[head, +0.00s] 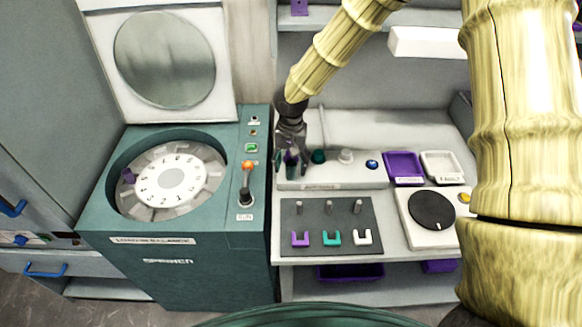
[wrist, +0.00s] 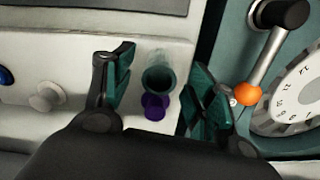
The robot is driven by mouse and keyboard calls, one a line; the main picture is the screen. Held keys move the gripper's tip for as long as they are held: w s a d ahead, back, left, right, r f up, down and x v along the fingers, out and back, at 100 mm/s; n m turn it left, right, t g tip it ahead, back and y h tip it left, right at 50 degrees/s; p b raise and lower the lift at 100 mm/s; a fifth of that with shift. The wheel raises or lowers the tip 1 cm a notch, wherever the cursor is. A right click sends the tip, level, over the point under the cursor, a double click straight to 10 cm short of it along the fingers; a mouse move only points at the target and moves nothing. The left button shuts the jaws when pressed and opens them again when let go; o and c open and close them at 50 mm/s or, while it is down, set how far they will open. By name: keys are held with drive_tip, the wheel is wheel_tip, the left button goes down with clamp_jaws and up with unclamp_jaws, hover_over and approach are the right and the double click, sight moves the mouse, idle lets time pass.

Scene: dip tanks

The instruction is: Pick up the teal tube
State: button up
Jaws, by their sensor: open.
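A teal tube (wrist: 158,80) with a round dark mouth shows between my fingers in the wrist view. A purple stepped piece (wrist: 155,108) shows just below it in that view; I cannot tell whether the two are joined. My gripper (wrist: 160,74) is open, one finger on each side of the tube, with gaps visible. In the head view my gripper (head: 291,165) points down over the left end of the pale rack (head: 335,183), and its fingers mostly hide the tube there.
A teal knob-like piece (head: 318,156), a white one (head: 346,156) and a blue one (head: 372,164) stand along the rack. The spinner (head: 172,180) with its lid raised is left, its orange-tipped lever (head: 247,170) close by. A dark mat (head: 350,215) lies in front; trays (head: 404,182) are right.

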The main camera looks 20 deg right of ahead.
drive_tip(key=shift+f, duration=0.9)
drive_tip(key=c, duration=1.1)
drive_tip(key=shift+r, duration=0.1)
drive_tip(key=shift+c, duration=0.3)
